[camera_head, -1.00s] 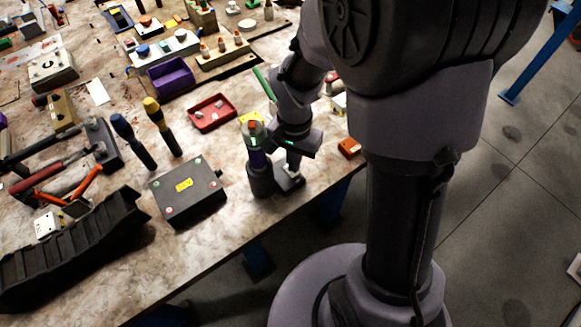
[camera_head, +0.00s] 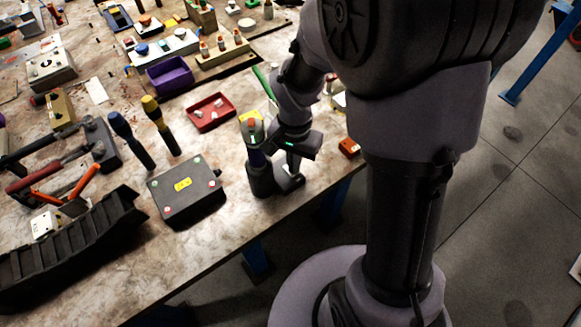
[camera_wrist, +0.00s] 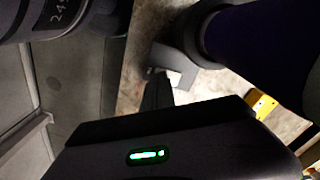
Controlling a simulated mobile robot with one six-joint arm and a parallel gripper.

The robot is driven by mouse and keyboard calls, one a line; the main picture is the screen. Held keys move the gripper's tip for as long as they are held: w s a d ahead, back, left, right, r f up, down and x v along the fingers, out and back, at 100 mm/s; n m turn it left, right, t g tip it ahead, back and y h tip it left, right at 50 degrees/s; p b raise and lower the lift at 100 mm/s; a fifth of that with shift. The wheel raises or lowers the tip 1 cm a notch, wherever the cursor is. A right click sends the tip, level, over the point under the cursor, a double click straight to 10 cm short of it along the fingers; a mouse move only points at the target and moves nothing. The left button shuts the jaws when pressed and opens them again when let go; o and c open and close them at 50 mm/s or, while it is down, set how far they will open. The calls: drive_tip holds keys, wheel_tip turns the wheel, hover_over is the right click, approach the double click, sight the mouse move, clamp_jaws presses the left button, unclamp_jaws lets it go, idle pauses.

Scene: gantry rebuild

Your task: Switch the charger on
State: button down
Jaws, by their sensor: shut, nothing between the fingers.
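A dark stand (camera_head: 261,182), which I take for the charger, is near the table's front edge in the head view. A purple-blue upright piece with a green and orange top (camera_head: 255,136) rises from it. In the wrist view the purple piece (camera_wrist: 258,48) fills the upper right, and a grey foot (camera_wrist: 178,56) with a small pale part lies beyond my fingers. I cannot make out the switch's position. My gripper (camera_wrist: 157,92) is shut and empty, its tips close to that foot; contact is unclear. In the head view my gripper (camera_head: 293,168) points down, just right of the upright piece.
A red tray (camera_head: 211,112) and a purple bin (camera_head: 170,76) lie behind. An orange block (camera_head: 349,147) is at the right edge. Bare tabletop lies in front.

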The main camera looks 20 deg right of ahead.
drive_tip(key=shift+f+b, duration=0.3)
drive_tip(key=shift+f, duration=0.05)
wheel_tip(320, 180, up, 7)
drive_tip(key=p, duration=0.6)
drive_tip(key=shift+r, duration=0.15)
